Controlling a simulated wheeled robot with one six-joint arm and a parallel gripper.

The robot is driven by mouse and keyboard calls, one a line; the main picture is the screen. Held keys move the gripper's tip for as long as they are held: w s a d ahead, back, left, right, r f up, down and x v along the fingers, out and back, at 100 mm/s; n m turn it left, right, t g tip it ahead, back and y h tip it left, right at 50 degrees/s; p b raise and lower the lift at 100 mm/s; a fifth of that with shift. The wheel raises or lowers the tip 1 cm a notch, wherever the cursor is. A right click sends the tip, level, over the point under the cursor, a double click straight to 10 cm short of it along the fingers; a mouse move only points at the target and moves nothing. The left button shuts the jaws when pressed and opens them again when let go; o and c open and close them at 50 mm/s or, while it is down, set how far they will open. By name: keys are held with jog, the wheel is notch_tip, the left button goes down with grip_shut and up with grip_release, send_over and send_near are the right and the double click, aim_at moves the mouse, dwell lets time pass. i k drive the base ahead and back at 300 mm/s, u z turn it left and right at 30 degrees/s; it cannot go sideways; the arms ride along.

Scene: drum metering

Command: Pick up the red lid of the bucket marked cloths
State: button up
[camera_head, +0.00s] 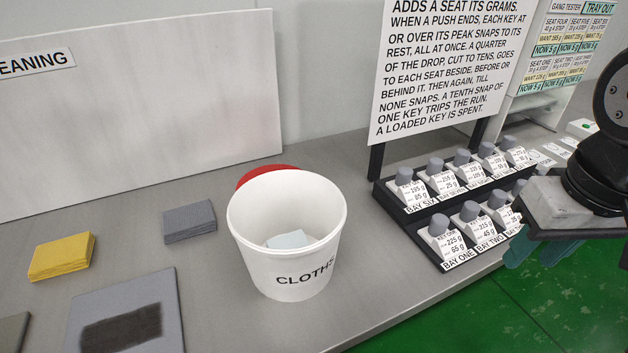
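The white bucket marked CLOTHS (290,262) stands upright and open on the grey bench. A pale cloth (288,239) lies inside it. The red lid (262,173) is behind the bucket; only its far edge shows above the bucket's back rim, and the rest is hidden. I cannot tell whether the lid lies flat or leans. My gripper (517,251) is at the right edge, over the bench's front edge and the green floor, well to the right of the bucket. Teal fingers show below its grey body; their opening is not clear.
A black two-tier rack (408,213) with several labelled keys stands between bucket and gripper. Behind it is a sign (447,70) on dark posts. Yellow cloths (61,256), a grey cloth stack (189,221) and a stained grey plate (125,312) lie left. A white panel (140,110) stands behind.

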aim_at(270, 205)
jog(key=z, duration=0.85)
jog(key=k, duration=1.1)
jog(key=u, duration=1.25)
jog(key=i, duration=0.5)
jog(key=z, duration=0.05)
jog(key=k, duration=0.55)
jog(key=z, duration=0.35)
jog(key=i, duration=0.95)
jog(key=u, duration=0.45)
